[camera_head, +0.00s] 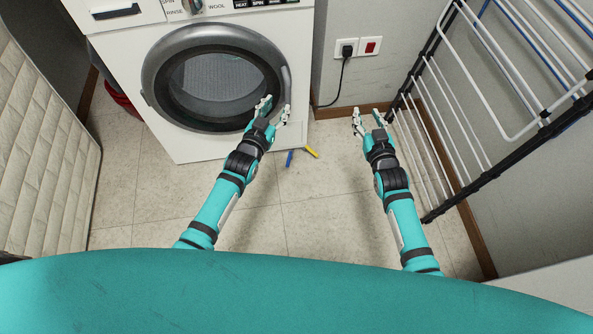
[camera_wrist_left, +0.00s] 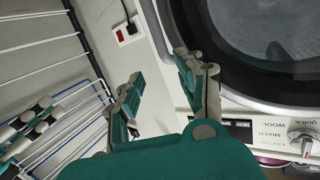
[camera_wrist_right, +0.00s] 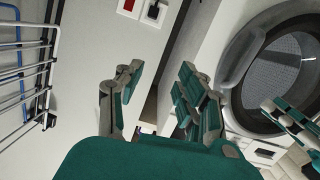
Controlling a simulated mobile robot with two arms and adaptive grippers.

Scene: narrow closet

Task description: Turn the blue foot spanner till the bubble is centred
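The blue spanner (camera_head: 290,158) shows as a short blue handle on the floor by the washing machine's front right corner. A yellow one (camera_head: 312,152) lies or sits just right of it. My left gripper (camera_head: 275,104) is open and empty in front of the washing machine (camera_head: 120,60), near its door. My right gripper (camera_head: 368,118) is open and empty to the right, above the floor by the drying rack. Both wrist views show spread fingers (camera_wrist_left: 165,75) (camera_wrist_right: 155,85) with nothing between them. I cannot make out the bubble level or the feet.
A drying rack (camera_head: 460,140) stands on the right. A socket with a plugged cable (camera_head: 346,48) is on the back wall. A quilted mattress (camera_head: 40,150) leans at the left. A red object (camera_head: 122,100) is beside the machine. The floor in the middle (camera_head: 310,215) is clear.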

